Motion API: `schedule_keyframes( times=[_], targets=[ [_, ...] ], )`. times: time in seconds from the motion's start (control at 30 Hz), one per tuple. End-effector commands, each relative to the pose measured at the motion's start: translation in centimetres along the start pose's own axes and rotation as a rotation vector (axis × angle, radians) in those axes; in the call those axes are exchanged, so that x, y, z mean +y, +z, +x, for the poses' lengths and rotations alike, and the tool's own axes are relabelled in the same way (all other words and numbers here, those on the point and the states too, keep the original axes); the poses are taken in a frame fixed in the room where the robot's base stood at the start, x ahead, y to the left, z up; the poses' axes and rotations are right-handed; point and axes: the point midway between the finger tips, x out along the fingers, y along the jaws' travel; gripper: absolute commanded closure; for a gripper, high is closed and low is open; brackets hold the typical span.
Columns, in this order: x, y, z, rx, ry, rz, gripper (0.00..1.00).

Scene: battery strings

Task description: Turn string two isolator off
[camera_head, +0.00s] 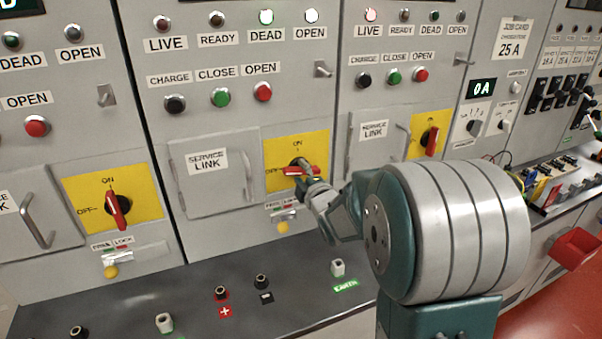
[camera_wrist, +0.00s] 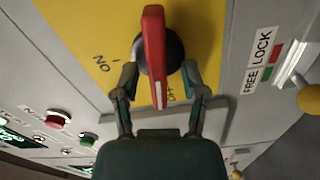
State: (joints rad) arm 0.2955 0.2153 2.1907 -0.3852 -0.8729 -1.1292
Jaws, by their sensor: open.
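The middle isolator has a red handle (camera_head: 300,170) on a yellow plate (camera_head: 283,150) marked ON at the top and OFF at the left. The handle lies about level, in line with OFF. In the wrist view the red handle (camera_wrist: 155,55) has its white-lined end towards the OFF mark. My gripper (camera_head: 312,180) is at this handle. In the wrist view my gripper (camera_wrist: 160,78) is open, one finger on each side of the handle's near end, with gaps showing. The OFF lettering is partly hidden. Above, the green DEAD lamp (camera_head: 266,17) and white OPEN lamp (camera_head: 312,16) are lit.
A free/lock slider with a yellow knob (camera_head: 283,227) is just below the plate. A service link door (camera_head: 213,180) is at its left. Left (camera_head: 118,210) and right (camera_head: 431,140) isolator handles stand upright. The right panel's red LIVE lamp (camera_head: 370,15) is lit.

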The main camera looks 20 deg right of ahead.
Motion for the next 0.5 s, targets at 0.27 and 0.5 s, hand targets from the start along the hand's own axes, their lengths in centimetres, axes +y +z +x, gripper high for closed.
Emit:
schedule_keyframes(
  times=[0.27, 0.5],
  targets=[
    [-0.01, 0.00, 0.50, 0.000, 0.000, 0.000, 0.44],
    [-0.02, 0.00, 0.47, 0.000, 0.000, 0.000, 1.00]
  ],
)
